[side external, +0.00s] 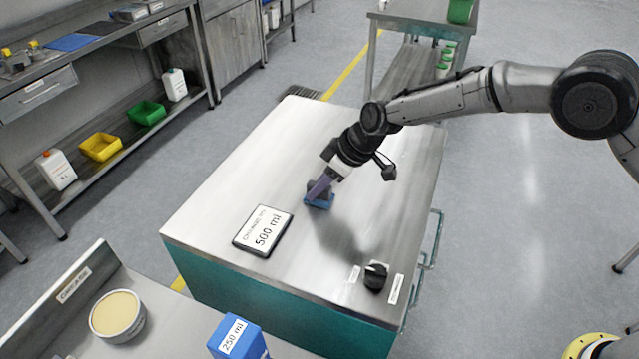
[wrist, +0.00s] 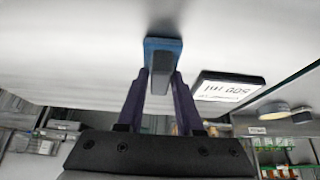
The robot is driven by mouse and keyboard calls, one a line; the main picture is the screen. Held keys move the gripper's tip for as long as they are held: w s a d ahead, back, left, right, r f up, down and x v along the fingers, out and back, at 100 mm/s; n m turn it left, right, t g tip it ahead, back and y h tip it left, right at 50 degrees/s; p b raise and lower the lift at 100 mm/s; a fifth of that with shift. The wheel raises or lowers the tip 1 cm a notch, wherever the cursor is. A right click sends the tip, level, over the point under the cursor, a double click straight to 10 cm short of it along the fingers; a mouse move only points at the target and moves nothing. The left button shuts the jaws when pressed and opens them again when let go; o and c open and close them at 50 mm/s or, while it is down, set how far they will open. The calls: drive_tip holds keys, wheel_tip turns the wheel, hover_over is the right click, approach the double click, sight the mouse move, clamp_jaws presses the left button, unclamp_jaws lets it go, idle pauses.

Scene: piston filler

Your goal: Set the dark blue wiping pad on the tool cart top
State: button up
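The wiping pad (side external: 319,201) has a blue base and a darker upright grip. It is at the steel top (side external: 225,200) of a teal cabinet with a side rail, which I take to be the cart. My gripper (side external: 321,187) comes down at a slant from the upper right, its purple fingers at the pad. In the wrist view, the fingers (wrist: 161,82) lie against both sides of the grip, with the blue base (wrist: 175,45) beyond the tips. The gripper looks shut on the grip. I cannot tell whether the base touches the surface.
A 500 ml sign (side external: 263,230) lies left of the pad. A black knob (side external: 376,276) with labels is near the front right corner. A grease tub (side external: 117,315) and a blue 250 ml box (side external: 237,338) stand in front. The top's back left is clear.

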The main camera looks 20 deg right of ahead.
drive_tip(key=shift+o, duration=1.3)
drive_tip(key=shift+r, duration=0.15)
drive_tip(key=v, duration=1.2)
drive_tip(key=shift+r, duration=0.1)
drive_tip(key=s+d+r+m+t+h, duration=0.1)
drive_tip(key=s+d+r+m, duration=0.3)
drive_tip(key=s+d+r, duration=0.7)
drive_tip(key=s+d+f+m+h, duration=0.1)
drive_tip(key=s+d+f+m, duration=0.1)
drive_tip(key=s+d, duration=0.4)
drive_tip(key=s+d+f+m+h, duration=0.2)
drive_tip(key=s+d, duration=0.4)
drive_tip(key=s, duration=1.1)
drive_tip(key=shift+f+m, duration=0.5)
drive_tip(key=shift+f, duration=0.1)
